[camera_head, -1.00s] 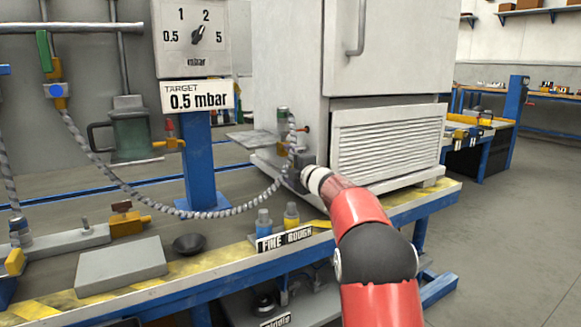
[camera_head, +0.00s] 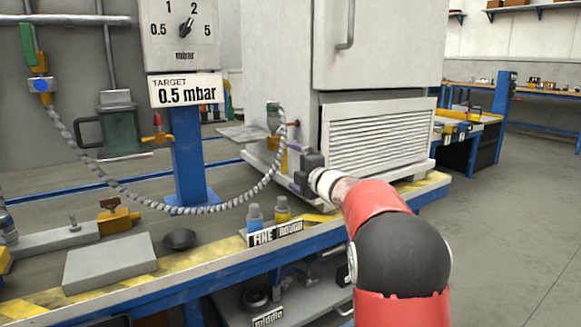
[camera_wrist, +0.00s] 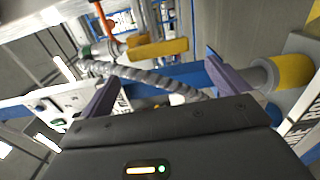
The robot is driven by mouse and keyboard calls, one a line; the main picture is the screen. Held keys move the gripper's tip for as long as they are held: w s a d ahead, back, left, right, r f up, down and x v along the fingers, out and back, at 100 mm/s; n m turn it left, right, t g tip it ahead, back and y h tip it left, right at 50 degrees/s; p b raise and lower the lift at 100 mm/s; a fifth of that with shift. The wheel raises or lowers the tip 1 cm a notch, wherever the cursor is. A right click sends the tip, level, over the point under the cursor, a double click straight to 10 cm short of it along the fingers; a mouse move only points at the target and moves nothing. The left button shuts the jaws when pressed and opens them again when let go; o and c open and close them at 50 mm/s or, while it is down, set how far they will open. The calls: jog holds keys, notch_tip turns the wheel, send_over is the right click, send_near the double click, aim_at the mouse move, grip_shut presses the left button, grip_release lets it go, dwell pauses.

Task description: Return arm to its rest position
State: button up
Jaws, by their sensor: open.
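My red arm reaches from the lower right over the bench edge in the head view. My gripper (camera_head: 303,172) is at the front left corner of the white cabinet, close to the grey ribbed hose (camera_head: 232,207). In the wrist view, its two purple fingers stand wide apart (camera_wrist: 160,82). The hose (camera_wrist: 150,77) runs across the picture beyond the fingers, and nothing is clearly gripped. Whether the hose touches a finger, I cannot tell.
The white cabinet (camera_head: 277,85) stands right behind my gripper. A gauge post (camera_head: 189,157) rises to the left. The floor (camera_head: 500,215) at the right is clear.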

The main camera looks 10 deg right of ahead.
jog(key=s+d+r+m+g+h+p, duration=0.1)
jog(key=s+r+m+h+p, duration=0.25)
jog(key=s+m, duration=0.45)
jog(key=s+d+r+m+g+h+p, duration=0.15)
jog(key=s+r+m+h+p, duration=0.3)
jog(key=s, duration=0.55)
jog(key=s+a+f+m+g+p, duration=0.1)
jog(key=s+a+f+m+g, duration=0.2)
jog(key=s, duration=0.7)
jog(key=s+a+f+m+g+y+p, duration=0.1)
jog(key=s+a+f+m+g, duration=0.2)
jog(key=s, duration=0.7)
jog(key=s+a+f+m+g+y+p, duration=0.1)
jog(key=s+a+f+m+g, duration=0.2)
jog(key=s+f, duration=0.3)
jog(key=s, duration=0.4)
jog(key=shift+f, duration=0.25)
